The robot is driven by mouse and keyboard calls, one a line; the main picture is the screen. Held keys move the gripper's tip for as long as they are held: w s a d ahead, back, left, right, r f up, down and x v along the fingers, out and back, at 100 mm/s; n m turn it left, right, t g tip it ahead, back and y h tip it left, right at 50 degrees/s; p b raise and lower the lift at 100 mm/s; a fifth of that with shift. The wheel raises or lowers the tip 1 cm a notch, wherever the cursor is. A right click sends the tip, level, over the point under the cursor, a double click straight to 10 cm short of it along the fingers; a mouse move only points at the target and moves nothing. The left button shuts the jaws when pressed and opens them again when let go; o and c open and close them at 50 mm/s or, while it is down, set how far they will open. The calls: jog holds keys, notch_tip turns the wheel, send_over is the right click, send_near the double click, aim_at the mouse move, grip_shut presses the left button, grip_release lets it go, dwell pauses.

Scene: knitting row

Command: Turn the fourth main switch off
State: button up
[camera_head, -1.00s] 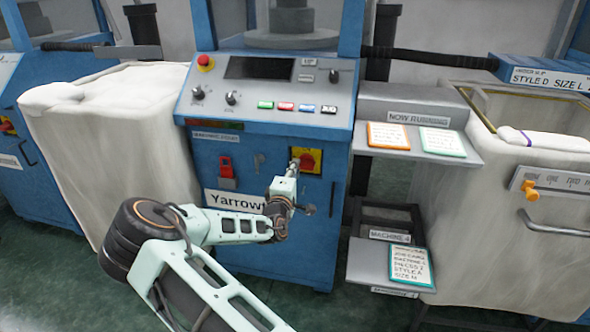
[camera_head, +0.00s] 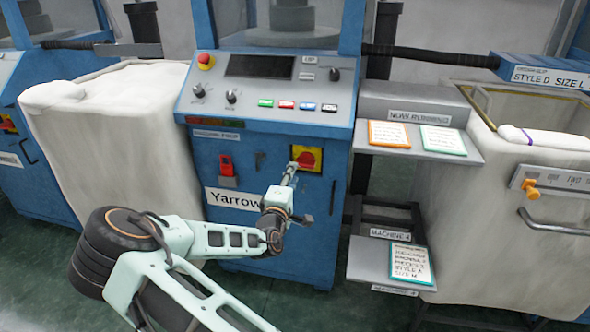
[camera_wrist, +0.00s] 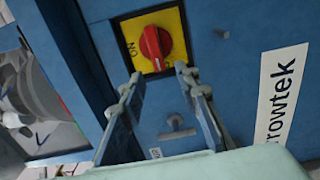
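The main switch is a red rotary knob (camera_head: 307,159) on a yellow plate on the blue front of the middle machine. In the wrist view, the knob (camera_wrist: 155,47) stands nearly upright with a slight tilt. Its long axis lies across the direction of the ON label (camera_wrist: 131,49) at its left, not pointing at it. Other lettering on the plate is unreadable. My gripper (camera_head: 291,173) is just below and left of the plate in the head view. In the wrist view its two fingers (camera_wrist: 159,75) are apart, empty and short of the knob.
A red lockout-like part (camera_head: 227,167) and the Yarrowtek label (camera_head: 234,198) are left of the switch. A small T-shaped handle (camera_wrist: 177,128) sticks out between my fingers in the wrist view. Card shelves (camera_head: 415,150) stand right, a white bin (camera_head: 110,150) left.

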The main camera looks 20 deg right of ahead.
jog(key=v, duration=0.7)
dwell(0.3)
